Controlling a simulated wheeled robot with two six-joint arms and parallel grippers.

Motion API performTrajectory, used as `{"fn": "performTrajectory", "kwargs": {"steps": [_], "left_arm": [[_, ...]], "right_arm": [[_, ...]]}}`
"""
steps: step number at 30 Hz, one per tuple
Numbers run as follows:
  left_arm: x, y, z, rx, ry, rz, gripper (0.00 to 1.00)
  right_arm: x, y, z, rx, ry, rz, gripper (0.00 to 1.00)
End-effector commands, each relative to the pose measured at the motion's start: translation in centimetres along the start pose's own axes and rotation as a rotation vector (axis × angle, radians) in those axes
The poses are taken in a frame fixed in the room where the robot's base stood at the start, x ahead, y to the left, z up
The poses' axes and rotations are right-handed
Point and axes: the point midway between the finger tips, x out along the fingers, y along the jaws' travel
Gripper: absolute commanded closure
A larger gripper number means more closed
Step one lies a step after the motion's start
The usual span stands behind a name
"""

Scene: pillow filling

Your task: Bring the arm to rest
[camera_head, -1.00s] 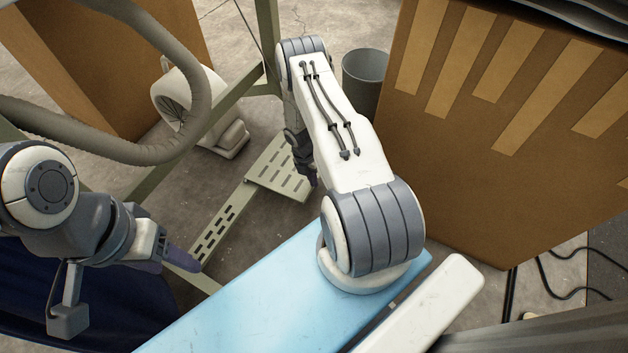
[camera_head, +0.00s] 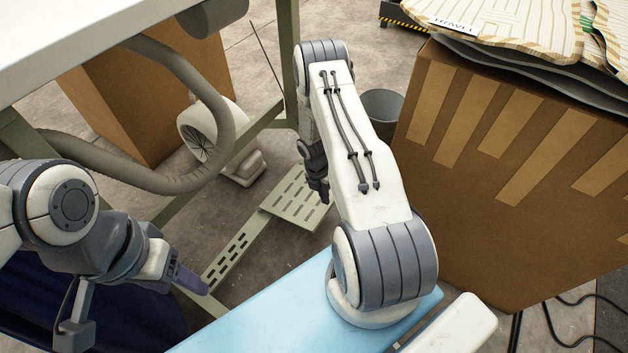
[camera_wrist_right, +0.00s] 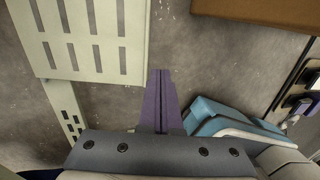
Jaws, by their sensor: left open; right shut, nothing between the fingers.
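My left gripper (camera_head: 188,279) is at the lower left of the head view, with its dark purple fingers pointing right over a dark blue surface. It holds nothing that I can see. My right gripper (camera_head: 321,190) hangs down below my folded right arm in the head view, partly hidden by the arm. In the right wrist view its purple fingers (camera_wrist_right: 160,100) are closed together with nothing between them, above bare grey floor.
A slotted pale metal plate (camera_head: 300,203) on a frame lies near my right gripper. A large cardboard box (camera_head: 470,220) stands to the right, with striped fabric (camera_head: 510,25) on top. A grey bin (camera_head: 383,106) and a white fan-like machine (camera_head: 205,130) stand behind.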

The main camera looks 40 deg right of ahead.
Motion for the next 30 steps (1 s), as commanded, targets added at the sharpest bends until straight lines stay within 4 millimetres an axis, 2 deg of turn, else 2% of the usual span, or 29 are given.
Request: {"fn": "performTrajectory", "kwargs": {"steps": [8,11,14,18,22,26,30], "left_arm": [[0.0,0.0,0.0,0.000,0.000,0.000,0.40],[0.0,0.0,0.0,0.000,0.000,0.000,0.40],[0.0,0.0,0.0,0.000,0.000,0.000,0.40],[0.0,0.0,0.0,0.000,0.000,0.000,0.40],[0.0,0.0,0.0,0.000,0.000,0.000,0.40],[0.0,0.0,0.0,0.000,0.000,0.000,0.40],[0.0,0.0,0.0,0.000,0.000,0.000,0.40]], "right_arm": [[-0.5,0.2,-0.1,0.007,-0.004,0.002,1.00],[-3.0,1.4,-0.6,0.053,-0.020,0.010,1.00],[-7.9,3.3,-2.3,0.153,-0.044,0.030,1.00],[-16.3,5.4,-7.3,0.349,-0.066,0.074,1.00],[-23.2,5.4,-13.1,0.536,-0.058,0.121,1.00],[-28.8,3.7,-19.3,0.716,-0.025,0.165,1.00],[-33.4,0.0,-25.7,0.900,0.038,0.197,1.00]]}}
